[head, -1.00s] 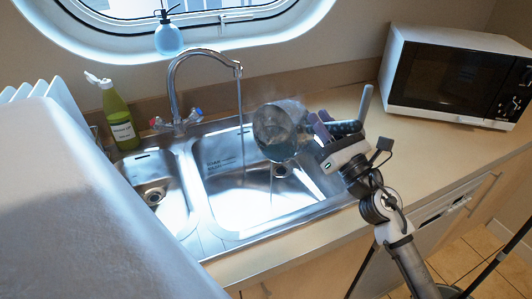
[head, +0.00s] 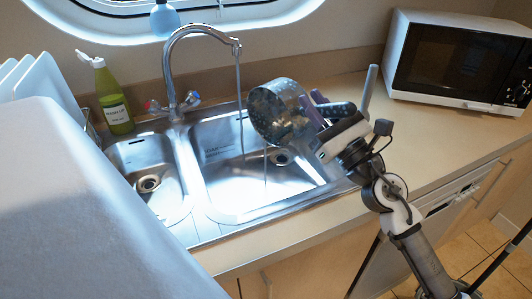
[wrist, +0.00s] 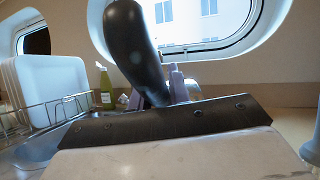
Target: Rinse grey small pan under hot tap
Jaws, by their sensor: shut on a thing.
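The grey small pan (head: 278,110) is tilted on its side above the right sink basin (head: 225,195), with wet-looking spots on its surface. My gripper (head: 321,108) is shut on the pan's black handle (head: 340,110). In the wrist view, the dark handle (wrist: 130,40) rises in front of my purple fingers (wrist: 178,88); the pan's bowl is mostly hidden there. The chrome tap (head: 172,75) runs a thin stream of water (head: 239,90) into the right basin. The stream appears just left of the pan's rim. A faint thin trickle shows below the pan.
A left basin (head: 150,165) adjoins. A green wash-up bottle (head: 115,108) stands behind it, near white plates (head: 45,82) in a rack. A blue bottle (head: 164,18) is on the sill. A microwave (head: 460,60) stands on the right counter. Counter between sink and microwave is clear.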

